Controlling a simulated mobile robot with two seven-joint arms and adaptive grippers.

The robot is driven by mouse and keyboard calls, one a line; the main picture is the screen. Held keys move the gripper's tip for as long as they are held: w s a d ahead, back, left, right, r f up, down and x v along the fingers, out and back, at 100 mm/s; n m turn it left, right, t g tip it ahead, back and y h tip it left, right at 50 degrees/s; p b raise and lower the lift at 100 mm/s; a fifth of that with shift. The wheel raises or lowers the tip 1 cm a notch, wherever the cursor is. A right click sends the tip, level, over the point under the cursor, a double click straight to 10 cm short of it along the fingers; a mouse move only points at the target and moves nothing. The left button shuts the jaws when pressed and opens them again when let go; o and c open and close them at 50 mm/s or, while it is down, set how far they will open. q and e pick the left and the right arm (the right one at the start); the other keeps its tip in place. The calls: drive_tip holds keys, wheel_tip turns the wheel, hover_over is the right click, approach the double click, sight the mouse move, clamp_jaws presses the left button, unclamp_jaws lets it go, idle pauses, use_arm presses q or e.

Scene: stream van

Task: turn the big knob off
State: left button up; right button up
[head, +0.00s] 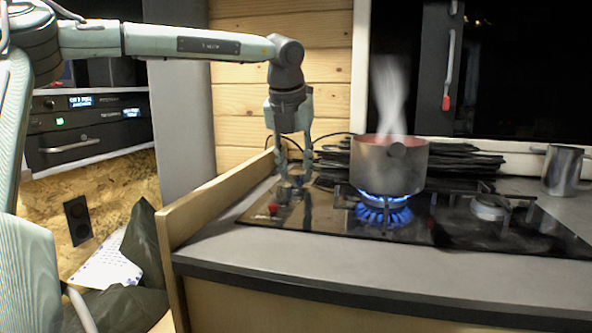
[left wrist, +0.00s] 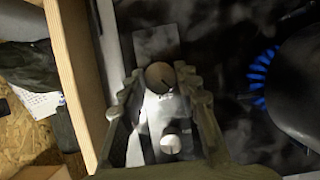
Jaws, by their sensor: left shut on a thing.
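The big knob (left wrist: 160,77) is round and brownish, on the control strip at the left end of the black hob (head: 330,222). My left gripper (head: 296,179) points down over this strip, and its fingertips (left wrist: 159,80) sit on either side of the big knob, shut on it. In the head view the knob is mostly hidden by the fingers. A smaller pale knob (left wrist: 171,143) lies between the finger bases in the left wrist view. A blue flame (head: 384,214) burns under a steaming pot (head: 388,165). My right gripper is not in view.
A small red knob (head: 273,209) is at the hob's front left. A wooden side board (head: 205,207) rises close left of the gripper. The pot and flame stand to the right. A metal mug (head: 562,170) is at the far right. The front counter (head: 330,262) is clear.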

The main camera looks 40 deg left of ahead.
use_arm(q)
drive_tip(key=shift+r+m, duration=0.1)
drive_tip(key=shift+m, duration=0.4)
drive_tip(key=m+h+p, duration=0.1)
drive_tip(key=m+p, duration=0.1)
drive_tip(key=m, duration=0.1)
drive_tip(key=m+h+p, duration=0.1)
drive_tip(key=m+p, duration=0.1)
drive_tip(key=m, duration=0.1)
drive_tip(key=shift+a+h, duration=0.2)
drive_tip(key=shift+h, duration=0.2)
drive_tip(key=shift+m+p, duration=0.5)
drive_tip(key=shift+m, duration=0.2)
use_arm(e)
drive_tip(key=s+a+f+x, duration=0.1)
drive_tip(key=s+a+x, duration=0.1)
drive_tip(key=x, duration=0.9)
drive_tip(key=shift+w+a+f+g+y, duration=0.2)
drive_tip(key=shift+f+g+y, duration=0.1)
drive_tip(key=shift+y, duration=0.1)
use_arm(q)
drive_tip(key=o, duration=1.2)
drive_tip(key=shift+t, duration=0.3)
drive_tip(key=shift+c, duration=0.2)
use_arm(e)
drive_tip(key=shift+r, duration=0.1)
